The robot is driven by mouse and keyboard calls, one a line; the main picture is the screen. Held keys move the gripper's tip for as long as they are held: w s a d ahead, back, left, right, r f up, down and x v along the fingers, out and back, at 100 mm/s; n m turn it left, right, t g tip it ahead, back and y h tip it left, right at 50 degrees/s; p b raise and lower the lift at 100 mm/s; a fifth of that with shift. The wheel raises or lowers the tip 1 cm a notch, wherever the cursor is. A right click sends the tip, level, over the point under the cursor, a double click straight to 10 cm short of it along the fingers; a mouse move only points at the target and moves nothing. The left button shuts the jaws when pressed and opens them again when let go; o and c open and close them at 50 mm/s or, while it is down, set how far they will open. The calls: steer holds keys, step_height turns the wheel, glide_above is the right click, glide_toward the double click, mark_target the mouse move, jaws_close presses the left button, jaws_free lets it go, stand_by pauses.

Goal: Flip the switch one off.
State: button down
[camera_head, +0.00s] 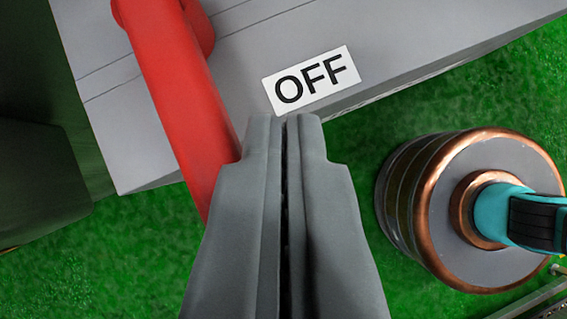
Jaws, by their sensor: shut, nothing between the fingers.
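A red switch lever (170,85) runs from the upper left down toward the middle, on a grey switch box (230,60). A white label reading OFF (311,80) is on the box face, right of the lever. My gripper (284,120) is shut and empty, its fingertips just below the label. Its left finger overlaps the lower part of the lever in the picture and hides some of it. I cannot tell whether the finger touches the lever. No switch number shows.
A round grey drum with copper-coloured rings (410,190) and a teal and black part (515,215) stands at the right. A dark block (40,185) is at the left edge. Green ground (110,260) shows at the lower left and between the box and drum.

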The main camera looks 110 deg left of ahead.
steer(key=shift+w+a, duration=0.3)
steer(key=shift+a, duration=0.05)
steer(key=shift+w+a+r, duration=0.15)
steer(key=shift+a+r, duration=0.05)
stand_by(0.4)
